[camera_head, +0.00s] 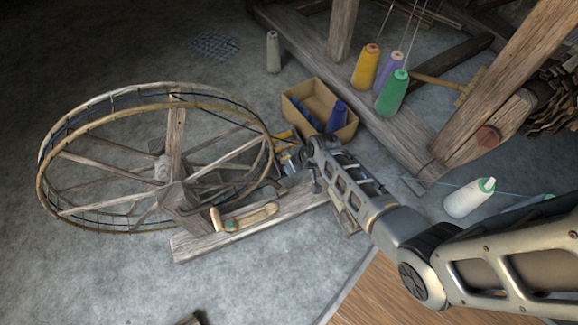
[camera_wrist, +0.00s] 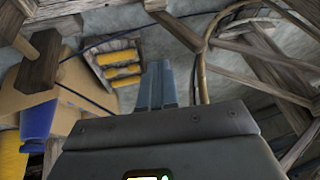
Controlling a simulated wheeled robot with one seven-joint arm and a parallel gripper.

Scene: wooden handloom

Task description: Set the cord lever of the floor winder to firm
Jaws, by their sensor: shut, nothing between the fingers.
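The floor winder is a large spoked wheel (camera_head: 75,107) on a wooden base beam (camera_head: 200,243), left of centre in the head view. A pale wooden handle (camera_head: 250,217) with a small teal part sits near its hub. I cannot tell for sure which part is the cord lever or how it is set. My gripper (camera_head: 290,155) is at the wheel's right side, by yellow pieces (camera_head: 285,136). In the wrist view my gripper's fingers (camera_wrist: 158,88) are together and empty. Yellow rolls in a wooden frame (camera_wrist: 122,70) show beyond them, apart from the fingertips as far as I can tell.
A box (camera_head: 344,133) with a blue cone stands just behind my gripper. Yellow, purple and green cones (camera_head: 392,92) stand by the loom's beams at the back right. A white cone (camera_head: 470,198) lies right of my arm. Grey floor (camera_head: 110,280) is free at front left.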

